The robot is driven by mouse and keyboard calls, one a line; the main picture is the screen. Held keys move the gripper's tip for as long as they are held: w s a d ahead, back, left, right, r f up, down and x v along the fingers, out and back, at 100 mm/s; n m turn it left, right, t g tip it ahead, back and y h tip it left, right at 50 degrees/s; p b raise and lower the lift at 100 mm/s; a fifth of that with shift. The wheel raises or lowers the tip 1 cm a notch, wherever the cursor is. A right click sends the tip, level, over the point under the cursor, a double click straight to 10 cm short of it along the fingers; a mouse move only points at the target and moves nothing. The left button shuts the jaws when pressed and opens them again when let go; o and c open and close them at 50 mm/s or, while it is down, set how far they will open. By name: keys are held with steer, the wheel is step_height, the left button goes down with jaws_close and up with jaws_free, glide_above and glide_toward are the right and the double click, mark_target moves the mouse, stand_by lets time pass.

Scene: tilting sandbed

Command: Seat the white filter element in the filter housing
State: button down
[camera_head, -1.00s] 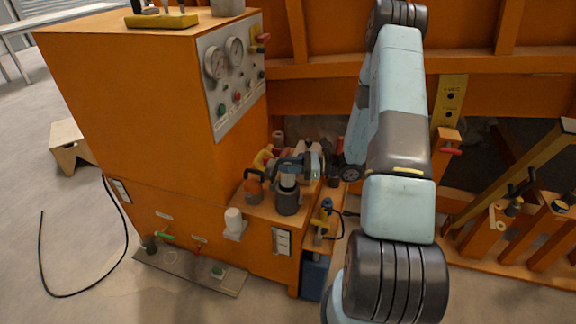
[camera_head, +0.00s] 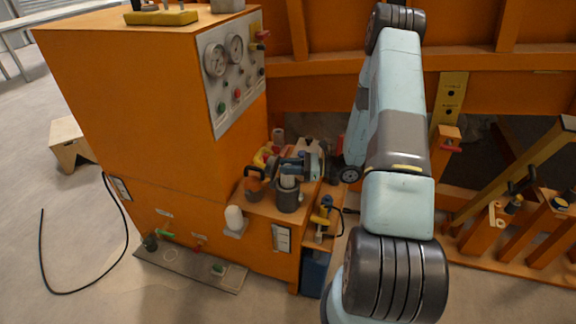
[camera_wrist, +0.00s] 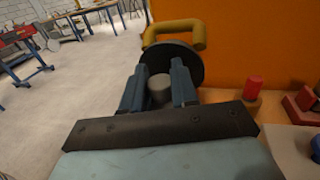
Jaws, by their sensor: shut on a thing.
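The white filter element (camera_head: 288,182) shows as a short pale band between my gripper (camera_head: 291,166) and the dark grey filter housing (camera_head: 289,201). The housing stands upright on the orange ledge. My gripper's blue fingers are shut on the element's upper part, directly above the housing. In the wrist view, a pale grey round end (camera_wrist: 159,88) of the element sits between the two fingers (camera_wrist: 160,92). The element's lower end is hidden at or inside the housing mouth; how deep it sits cannot be told.
An orange part with a dark handle (camera_head: 254,184) stands left of the housing. A yellow-and-blue tool (camera_head: 322,211) is at the right. The gauge cabinet (camera_head: 150,130) rises behind on the left.

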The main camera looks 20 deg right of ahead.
mark_target(288, 179)
steer(key=shift+f, duration=3.1)
steer(key=c, duration=0.8)
jaws_free()
steer(key=v, duration=1.3)
steer(key=shift+s+d, duration=0.15)
steer(key=shift+d, duration=0.2)
